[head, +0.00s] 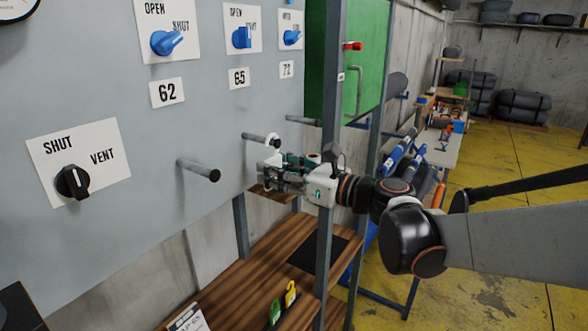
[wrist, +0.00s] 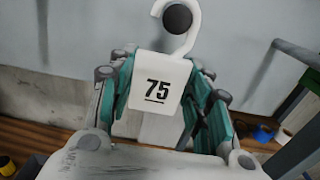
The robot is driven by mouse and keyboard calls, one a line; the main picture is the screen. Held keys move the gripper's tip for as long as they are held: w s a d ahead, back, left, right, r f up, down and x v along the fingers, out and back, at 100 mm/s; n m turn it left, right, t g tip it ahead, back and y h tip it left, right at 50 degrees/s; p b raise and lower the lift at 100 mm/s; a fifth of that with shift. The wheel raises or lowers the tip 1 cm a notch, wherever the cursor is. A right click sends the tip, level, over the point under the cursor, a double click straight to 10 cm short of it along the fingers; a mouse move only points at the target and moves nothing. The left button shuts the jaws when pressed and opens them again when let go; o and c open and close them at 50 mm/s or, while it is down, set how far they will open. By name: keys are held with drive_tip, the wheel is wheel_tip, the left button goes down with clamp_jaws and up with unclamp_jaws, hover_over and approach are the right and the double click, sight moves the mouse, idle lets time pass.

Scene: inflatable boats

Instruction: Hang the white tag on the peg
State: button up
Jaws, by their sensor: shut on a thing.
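The white tag (wrist: 158,88), printed 75, has an open hook at its top. My gripper (head: 268,172) is shut on the tag's body, with the teal fingers at its two sides in the wrist view. In the wrist view, the hook curves around the dark round end of a peg (wrist: 177,18). In the head view this is the middle peg (head: 254,137) of three on the grey panel, with the white hook (head: 272,140) at its outer end. I cannot tell whether the hook rests on the peg. My gripper is just below that peg end.
A nearer peg (head: 196,169) and a farther peg (head: 301,119) stick out bare from the grey panel (head: 215,120). A grey upright post (head: 328,200) stands close by my gripper. A wooden shelf (head: 250,255) lies below, with a yellow tag (head: 290,294) and a green tag (head: 274,312).

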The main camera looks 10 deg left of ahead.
drive_tip(key=o, duration=1)
